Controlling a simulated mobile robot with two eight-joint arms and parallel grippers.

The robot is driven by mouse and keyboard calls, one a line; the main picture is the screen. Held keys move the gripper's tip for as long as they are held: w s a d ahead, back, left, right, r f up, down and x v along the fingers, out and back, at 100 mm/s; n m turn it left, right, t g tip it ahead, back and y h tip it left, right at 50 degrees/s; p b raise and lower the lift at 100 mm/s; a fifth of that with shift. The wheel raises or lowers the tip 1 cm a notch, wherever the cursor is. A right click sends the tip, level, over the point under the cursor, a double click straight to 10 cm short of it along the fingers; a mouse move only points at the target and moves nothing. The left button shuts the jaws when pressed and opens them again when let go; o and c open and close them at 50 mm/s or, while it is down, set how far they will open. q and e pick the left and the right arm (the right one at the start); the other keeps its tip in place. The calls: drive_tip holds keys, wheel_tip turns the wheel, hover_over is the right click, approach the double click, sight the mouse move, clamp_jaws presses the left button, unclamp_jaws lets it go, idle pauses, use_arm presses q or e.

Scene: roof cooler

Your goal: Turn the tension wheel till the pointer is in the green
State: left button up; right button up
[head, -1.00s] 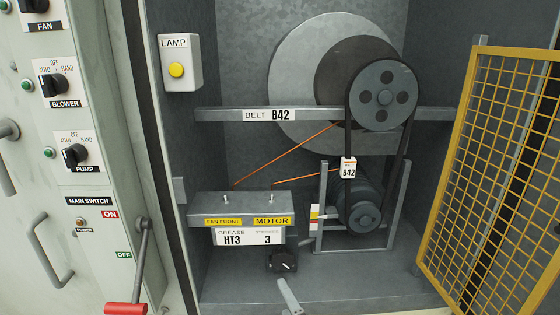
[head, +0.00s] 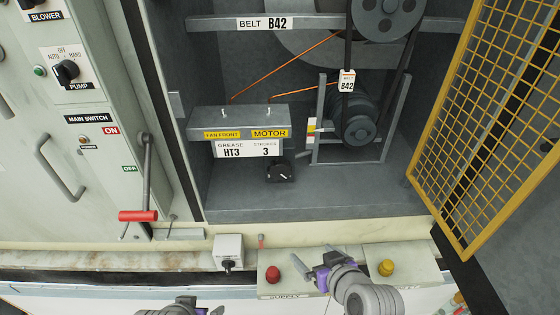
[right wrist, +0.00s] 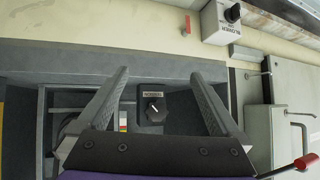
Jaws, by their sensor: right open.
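A black tension wheel (head: 281,173) with a white mark sits low in the cabinet, below the grease label. It also shows in the right wrist view (right wrist: 154,107), beyond and between my fingers, with a small label I cannot read. A small coloured strip (head: 311,131) stands beside the motor frame; red and yellow show, but its pointer and green part are too small to tell. My right gripper (head: 320,272) is open and empty in front of the cabinet, apart from the wheel; its spread fingers show in the wrist view (right wrist: 157,100). My left gripper (head: 190,306) is partly cut off at the bottom edge.
A yellow mesh guard (head: 485,120) stands open at the right. A red-handled main switch lever (head: 138,215) is at the left.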

drive_tip(key=w+a+r+t+y+b, duration=0.2)
drive_tip(key=w+a+r+t, duration=0.25)
drive_tip(key=w+a, duration=0.25)
drive_tip(key=m+t+h+b, duration=0.1)
drive_tip(key=m+t+h, duration=0.2)
drive_tip(key=t+h, duration=0.15)
approach(280, 172)
use_arm(q)
drive_tip(key=f, duration=0.3)
drive_tip(key=shift+s+f+p, duration=0.15)
drive_tip(key=shift+s+p, duration=0.2)
use_arm(e)
drive_tip(key=shift+g+h, duration=0.35)
drive_tip(key=shift+g, duration=0.05)
drive_tip(key=w, duration=1.1)
drive_tip(key=shift+a+r, duration=0.3)
drive_tip(key=shift+r, duration=0.05)
drive_tip(key=c, duration=1.3)
drive_tip(key=shift+o, duration=0.2)
use_arm(q)
drive_tip(key=shift+f, duration=0.1)
